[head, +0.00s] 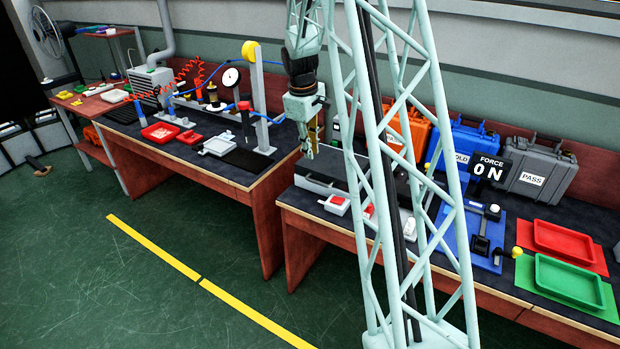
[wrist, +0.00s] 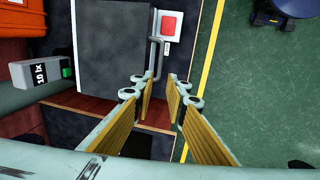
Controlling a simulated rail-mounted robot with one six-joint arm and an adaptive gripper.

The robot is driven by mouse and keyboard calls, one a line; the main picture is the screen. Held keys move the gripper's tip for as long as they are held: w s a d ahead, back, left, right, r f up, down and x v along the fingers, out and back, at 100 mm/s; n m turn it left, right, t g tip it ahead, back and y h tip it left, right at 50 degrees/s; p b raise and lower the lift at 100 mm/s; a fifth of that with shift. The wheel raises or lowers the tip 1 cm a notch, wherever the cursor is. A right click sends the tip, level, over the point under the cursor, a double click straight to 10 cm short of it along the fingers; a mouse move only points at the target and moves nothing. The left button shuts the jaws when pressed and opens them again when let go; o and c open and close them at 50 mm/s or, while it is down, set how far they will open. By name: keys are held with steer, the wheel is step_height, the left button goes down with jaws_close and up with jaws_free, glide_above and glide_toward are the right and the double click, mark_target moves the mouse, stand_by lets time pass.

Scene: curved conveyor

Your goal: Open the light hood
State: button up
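The light hood appears to be the dark grey box (head: 318,176) on the bench, partly hidden behind my lattice column in the head view. In the wrist view the hood (wrist: 112,42) fills the upper middle, its lid down. A grey bar handle (wrist: 156,58) runs along its right edge. My gripper (head: 311,148) hangs above the hood, pointing down. In the wrist view my gripper (wrist: 161,92) is open and empty, its yellow-padded fingers apart. The handle lies just beyond the fingertips in the picture; I cannot tell the height gap.
A meter reading 10 lx (wrist: 42,74) stands left of the hood in the wrist view. A white box with a red button (wrist: 172,22) sits beside the handle. Orange (head: 408,130), blue and grey cases line the back. Green floor (wrist: 250,90) lies open beyond the bench edge.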

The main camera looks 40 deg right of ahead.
mark_target(314, 181)
steer(key=shift+w+d+f, duration=0.1)
steer(key=shift+f, duration=0.1)
steer(key=shift+f, duration=0.15)
steer(key=shift+w+d+f+b, duration=0.15)
steer(key=shift+d+f+b, duration=0.3)
steer(key=shift+f, duration=1.75)
steer(key=shift+w+d+f+b, duration=0.1)
steer(key=shift+d+f+b, duration=0.3)
steer(key=shift+f, duration=1.85)
steer(key=shift+w+d+f+b, duration=0.15)
steer(key=shift+d+f+b, duration=0.25)
steer(key=shift+f, duration=1.8)
steer(key=shift+c, duration=0.4)
jaws_close()
steer(key=shift+r+p, duration=0.25)
steer(key=shift+p, duration=0.1)
